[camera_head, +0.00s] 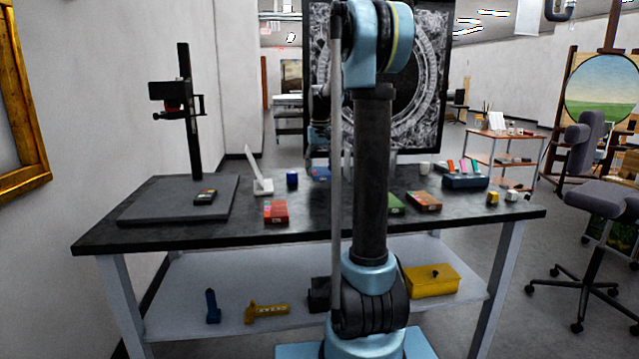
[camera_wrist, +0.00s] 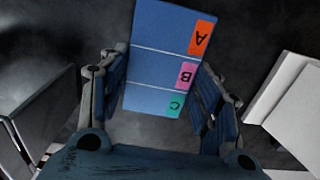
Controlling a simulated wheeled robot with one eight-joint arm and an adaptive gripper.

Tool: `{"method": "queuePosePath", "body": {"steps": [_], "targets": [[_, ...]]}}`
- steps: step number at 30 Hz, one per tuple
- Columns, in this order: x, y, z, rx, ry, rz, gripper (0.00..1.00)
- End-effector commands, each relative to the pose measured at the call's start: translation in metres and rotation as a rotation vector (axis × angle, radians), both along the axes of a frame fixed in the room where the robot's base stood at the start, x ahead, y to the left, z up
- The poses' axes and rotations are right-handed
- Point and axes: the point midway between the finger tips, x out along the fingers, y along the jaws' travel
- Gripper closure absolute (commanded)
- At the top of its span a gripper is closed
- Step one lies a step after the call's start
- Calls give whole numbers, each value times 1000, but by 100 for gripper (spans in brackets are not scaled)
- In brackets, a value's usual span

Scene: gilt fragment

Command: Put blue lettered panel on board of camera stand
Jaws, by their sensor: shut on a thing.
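The blue lettered panel (camera_wrist: 158,62) shows in the wrist view, with an orange A, a pink B and a green C label. My gripper (camera_wrist: 163,75) has one finger on each side of it and is shut on it. In the head view a bit of blue (camera_head: 320,173) by my arm seems to be the panel; my arm hides the rest and my gripper. I cannot tell whether the panel touches the table. The camera stand (camera_head: 190,110) is at the left of the table. Its dark flat board (camera_head: 160,208) bears a small dark device (camera_head: 205,196).
Between board and arm are a white angled stand (camera_head: 259,178), a dark blue cup-like item (camera_head: 292,180) and a red box (camera_head: 276,212). Right of my arm are a brown-red box (camera_head: 424,201) and a dark blue holder (camera_head: 465,181). The board's left and front are bare.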

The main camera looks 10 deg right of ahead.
Motion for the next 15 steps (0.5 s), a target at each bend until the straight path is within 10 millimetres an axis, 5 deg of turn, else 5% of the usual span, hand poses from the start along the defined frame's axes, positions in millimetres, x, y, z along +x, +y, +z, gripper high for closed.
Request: {"method": "queuePosePath", "body": {"steps": [15], "targets": [[0, 0, -45, 0, 0, 0, 67]]}}
